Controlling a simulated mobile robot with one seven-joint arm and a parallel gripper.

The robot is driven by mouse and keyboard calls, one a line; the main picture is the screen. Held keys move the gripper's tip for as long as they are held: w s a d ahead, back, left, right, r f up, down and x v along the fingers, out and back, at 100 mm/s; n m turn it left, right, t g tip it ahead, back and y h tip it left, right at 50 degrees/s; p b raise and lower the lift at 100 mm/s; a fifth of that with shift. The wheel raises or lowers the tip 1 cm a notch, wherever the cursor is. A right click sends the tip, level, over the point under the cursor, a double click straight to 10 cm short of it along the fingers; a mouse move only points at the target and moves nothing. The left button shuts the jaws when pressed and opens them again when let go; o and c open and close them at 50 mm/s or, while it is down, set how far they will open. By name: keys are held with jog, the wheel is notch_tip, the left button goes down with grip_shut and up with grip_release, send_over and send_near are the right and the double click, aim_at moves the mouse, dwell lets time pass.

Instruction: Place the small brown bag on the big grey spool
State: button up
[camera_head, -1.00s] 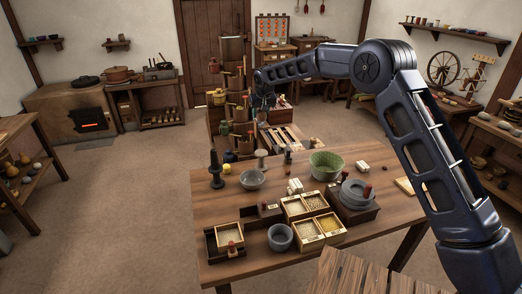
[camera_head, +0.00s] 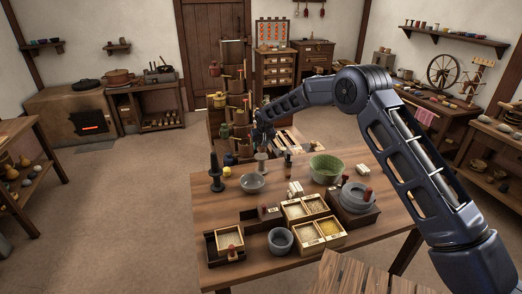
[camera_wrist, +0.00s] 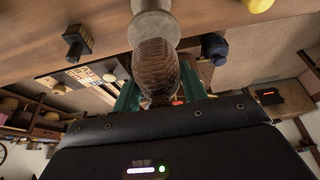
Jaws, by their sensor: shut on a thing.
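My gripper (camera_head: 263,138) is at the back edge of the wooden table, just above the grey spool. In the wrist view its green fingers (camera_wrist: 158,90) are shut on a small brown bag (camera_wrist: 156,65), ribbed and rounded. The big grey spool (camera_head: 261,162) stands upright on the table near its back edge. It also shows in the wrist view (camera_wrist: 153,24), at the top, partly covered by the bag. I cannot tell whether the bag touches the spool. The bag is too small to make out in the head view.
Grain boxes (camera_head: 318,206) and a quern (camera_head: 356,196) fill the nearer table.

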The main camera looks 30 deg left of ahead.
jog(key=shift+f, duration=1.35)
jog(key=shift+f, duration=0.15)
jog(key=o, duration=1)
jog(key=v, duration=1.2)
